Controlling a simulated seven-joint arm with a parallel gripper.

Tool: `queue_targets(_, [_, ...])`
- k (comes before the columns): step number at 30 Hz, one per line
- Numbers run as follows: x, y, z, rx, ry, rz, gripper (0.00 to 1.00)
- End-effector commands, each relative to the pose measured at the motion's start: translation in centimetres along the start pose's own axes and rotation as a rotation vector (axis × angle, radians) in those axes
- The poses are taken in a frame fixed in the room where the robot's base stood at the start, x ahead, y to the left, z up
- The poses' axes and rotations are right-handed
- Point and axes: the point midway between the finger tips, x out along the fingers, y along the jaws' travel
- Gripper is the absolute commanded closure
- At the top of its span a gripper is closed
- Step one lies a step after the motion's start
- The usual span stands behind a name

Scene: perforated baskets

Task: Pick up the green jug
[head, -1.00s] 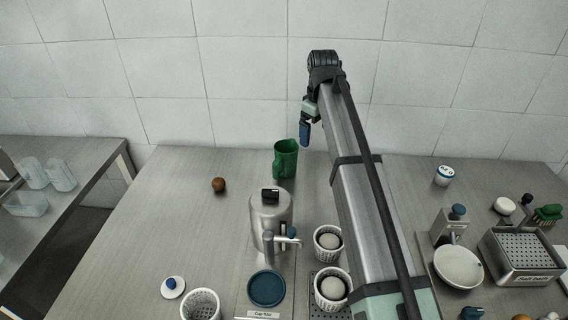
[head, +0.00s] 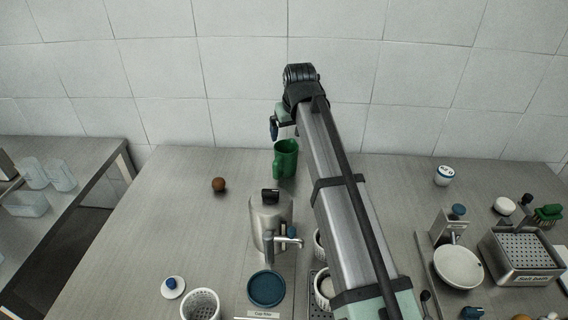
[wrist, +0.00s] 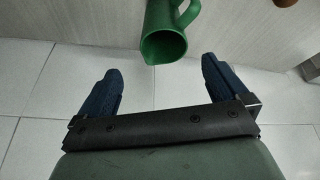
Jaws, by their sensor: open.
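The green jug (head: 286,160) stands upright near the back of the metal table in the head view. In the wrist view the jug (wrist: 163,45) shows at the top, with its open mouth facing the camera and its handle to the right. My gripper (head: 274,128) is just above and slightly left of the jug in the head view. In the wrist view its two blue fingers (wrist: 158,80) are wide apart and empty. The jug lies beyond the fingertips, roughly between them across the picture, and I see no contact.
A steel dispenser (head: 270,222) with a tap stands in front of the jug. A brown ball (head: 218,185) lies to its left. A tiled wall (head: 200,70) rises close behind. The table's left part (head: 150,220) is mostly clear. Baskets and a white bowl (head: 458,266) are further forward.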

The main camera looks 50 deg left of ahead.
Motion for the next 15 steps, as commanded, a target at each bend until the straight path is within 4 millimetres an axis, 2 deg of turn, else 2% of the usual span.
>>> queue_targets(9, [5.4,0.0,0.0,-0.003,-0.003,0.000,0.00])
queue_targets(15, [7.0,0.0,0.0,-0.003,-0.001,0.000,0.00])
